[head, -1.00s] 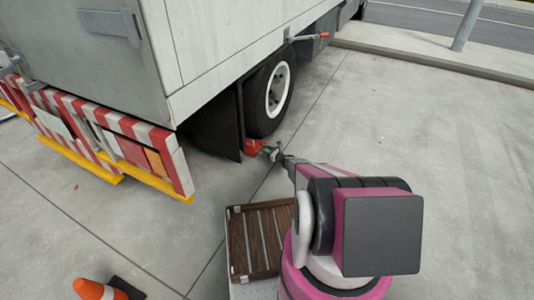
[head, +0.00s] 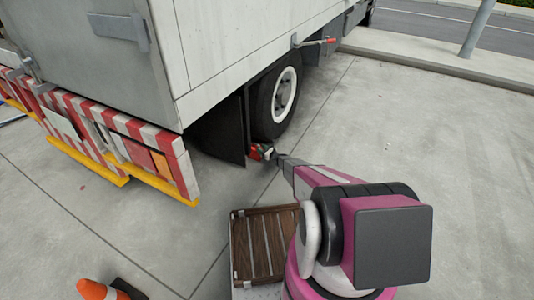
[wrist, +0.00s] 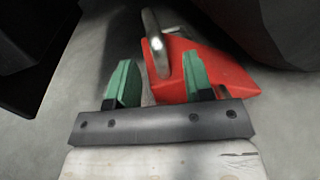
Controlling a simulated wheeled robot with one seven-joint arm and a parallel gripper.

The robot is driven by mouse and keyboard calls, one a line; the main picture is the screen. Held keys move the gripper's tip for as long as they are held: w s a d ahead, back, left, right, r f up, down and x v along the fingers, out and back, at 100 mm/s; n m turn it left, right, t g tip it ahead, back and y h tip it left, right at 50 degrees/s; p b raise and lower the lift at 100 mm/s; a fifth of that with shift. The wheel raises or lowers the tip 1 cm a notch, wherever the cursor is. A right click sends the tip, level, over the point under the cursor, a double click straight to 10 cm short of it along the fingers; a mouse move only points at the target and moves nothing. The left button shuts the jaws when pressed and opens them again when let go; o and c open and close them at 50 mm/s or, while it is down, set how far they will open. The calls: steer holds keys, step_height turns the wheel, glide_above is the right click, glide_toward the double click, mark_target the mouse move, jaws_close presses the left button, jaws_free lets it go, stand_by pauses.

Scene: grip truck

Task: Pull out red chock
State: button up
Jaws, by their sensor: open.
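The red chock (head: 256,151) sits on the ground against the rear wheel (head: 275,104) of the truck. In the wrist view the red chock (wrist: 222,73) lies just ahead of my gripper, with a curved metal handle (wrist: 156,46) on it. My gripper (wrist: 158,75) is open with green finger pads. The handle's lower part shows between the two fingers, and the right finger overlaps the chock's body in the picture. I cannot tell whether either finger touches it. In the head view my gripper (head: 272,155) is small, beside the chock.
A dark mud flap (head: 218,138) hangs just left of the chock. The truck body (head: 205,45) overhangs the wheel. A slatted wooden crate (head: 265,243) and an orange cone (head: 97,290) are near the front. The concrete at the right is clear.

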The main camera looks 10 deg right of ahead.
steer(key=shift+w+a, duration=0.45)
steer(key=shift+w, duration=0.05)
jaws_close()
